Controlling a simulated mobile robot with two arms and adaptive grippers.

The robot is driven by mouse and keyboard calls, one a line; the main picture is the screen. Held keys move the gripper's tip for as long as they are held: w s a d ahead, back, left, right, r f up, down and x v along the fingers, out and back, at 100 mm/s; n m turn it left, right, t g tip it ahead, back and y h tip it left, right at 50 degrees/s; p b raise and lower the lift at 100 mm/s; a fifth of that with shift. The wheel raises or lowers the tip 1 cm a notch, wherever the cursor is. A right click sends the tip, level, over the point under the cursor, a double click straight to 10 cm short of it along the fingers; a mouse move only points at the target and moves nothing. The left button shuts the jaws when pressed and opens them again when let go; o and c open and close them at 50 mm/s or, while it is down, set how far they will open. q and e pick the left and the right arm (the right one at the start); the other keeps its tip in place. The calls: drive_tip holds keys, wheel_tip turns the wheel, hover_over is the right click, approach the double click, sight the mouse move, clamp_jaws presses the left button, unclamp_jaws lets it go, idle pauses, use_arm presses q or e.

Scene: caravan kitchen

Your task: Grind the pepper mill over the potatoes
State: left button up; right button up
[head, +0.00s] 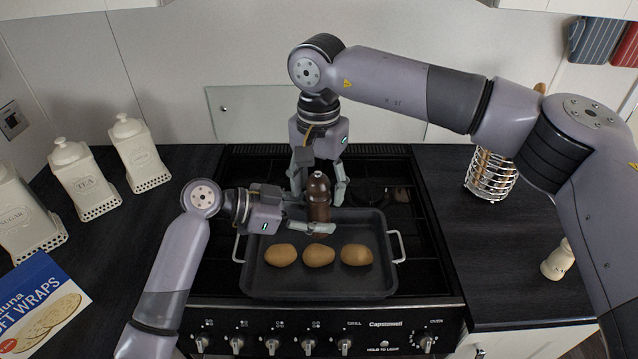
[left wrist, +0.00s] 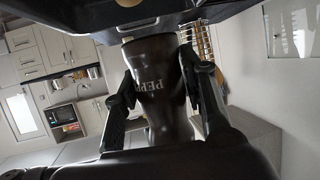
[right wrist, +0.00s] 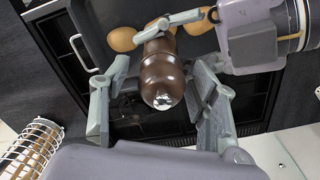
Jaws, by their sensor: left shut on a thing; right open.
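The dark brown pepper mill (head: 318,198) stands upright above the back part of the roasting tray (head: 265,285). My left gripper (head: 308,224) is shut on the mill's lower body; the left wrist view shows the lettered mill (left wrist: 155,85) between its fingers. My right gripper (head: 320,185) points down from above, open, with its fingers on either side of the mill's top. In the right wrist view the mill's domed head (right wrist: 162,82) lies between the spread fingers, with gaps visible. Three potatoes, left (head: 281,254), middle (head: 319,255) and right (head: 356,254), lie in a row in the tray.
The tray sits on the black hob (head: 400,200). White canisters (head: 85,180) and a wraps packet (head: 40,305) are on the left worktop. A wire rack (head: 490,175) and a cream shaker (head: 557,260) stand on the right worktop.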

idle(0.4)
drive_tip(key=m, duration=1.2)
drive_tip(key=shift+m, duration=0.3)
drive_tip(key=shift+c, duration=0.5)
drive_tip(key=c, duration=0.8)
drive_tip(key=n, duration=1.2)
drive_tip(key=shift+n, duration=0.3)
drive_tip(key=o, duration=0.9)
